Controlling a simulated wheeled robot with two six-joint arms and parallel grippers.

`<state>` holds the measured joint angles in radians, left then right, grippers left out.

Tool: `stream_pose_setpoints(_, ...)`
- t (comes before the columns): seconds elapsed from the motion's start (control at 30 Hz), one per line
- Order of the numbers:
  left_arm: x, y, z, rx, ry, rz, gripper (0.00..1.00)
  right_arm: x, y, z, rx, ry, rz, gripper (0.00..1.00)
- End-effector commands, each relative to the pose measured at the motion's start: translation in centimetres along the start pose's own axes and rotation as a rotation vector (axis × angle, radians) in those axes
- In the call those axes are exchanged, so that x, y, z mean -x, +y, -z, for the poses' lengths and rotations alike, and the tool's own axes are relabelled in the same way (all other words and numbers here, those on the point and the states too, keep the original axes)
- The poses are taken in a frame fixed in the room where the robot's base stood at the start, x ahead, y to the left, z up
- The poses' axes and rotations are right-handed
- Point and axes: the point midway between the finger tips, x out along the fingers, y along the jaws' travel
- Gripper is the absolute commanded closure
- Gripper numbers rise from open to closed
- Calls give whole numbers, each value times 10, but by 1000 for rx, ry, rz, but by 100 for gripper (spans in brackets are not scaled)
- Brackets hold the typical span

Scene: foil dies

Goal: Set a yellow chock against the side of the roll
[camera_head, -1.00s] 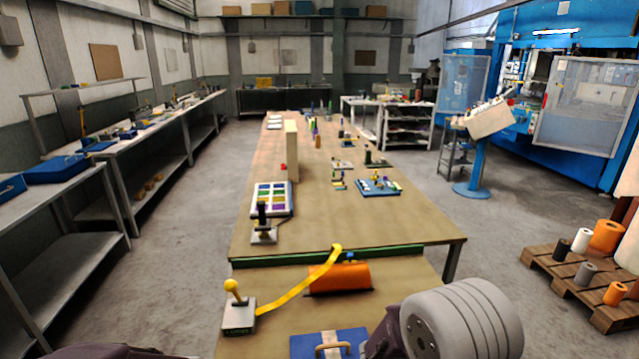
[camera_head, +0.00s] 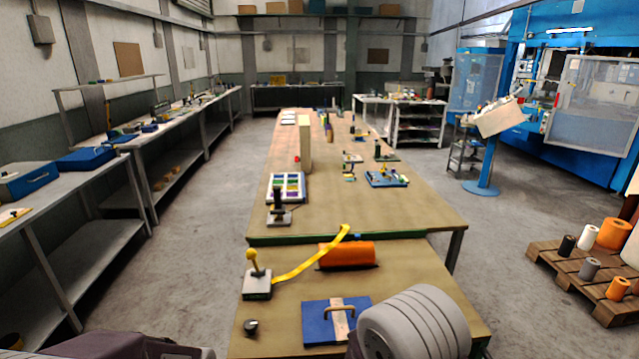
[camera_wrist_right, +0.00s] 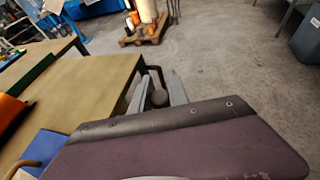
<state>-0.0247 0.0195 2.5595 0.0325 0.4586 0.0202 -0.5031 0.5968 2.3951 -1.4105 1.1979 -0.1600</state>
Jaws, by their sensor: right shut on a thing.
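The orange roll (camera_head: 347,254) lies on its side at the back of the near table (camera_head: 425,280). A yellow strip (camera_head: 310,255) runs from beside a grey block with a yellow ball knob (camera_head: 256,282) up to the roll. I cannot make out a yellow chock in either view. My right gripper (camera_wrist_right: 158,98) shows in the right wrist view, shut on a dark rounded thing between its grey fingers, past the table edge. In the head view my grey right arm link hides it. My left arm shows at the bottom left, its gripper out of frame.
A blue plate with a brown handle (camera_head: 335,321) lies before the roll. A small dark knobbed piece (camera_head: 250,327) is at the near left of the table. A green rail (camera_wrist_right: 30,80) edges the long table behind. A pallet of rolls (camera_head: 590,265) stands right.

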Motion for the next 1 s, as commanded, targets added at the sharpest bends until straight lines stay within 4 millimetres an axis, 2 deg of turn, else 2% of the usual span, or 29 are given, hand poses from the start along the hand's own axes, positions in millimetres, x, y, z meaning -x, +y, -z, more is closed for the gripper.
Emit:
stream_pose_setpoints(0.2,0,0,0,0,0,0,64,28,24,62,95,-2,-204,100)
stream_pose_setpoints(0.3,0,0,0,0,0,0,64,36,29,87,119,-1,-267,100)
stream_pose_setpoints(0.4,0,0,0,0,0,0,64,36,33,102,118,0,-280,100)
stream_pose_setpoints(1.0,0,0,0,0,0,0,64,37,36,104,102,0,-248,100)
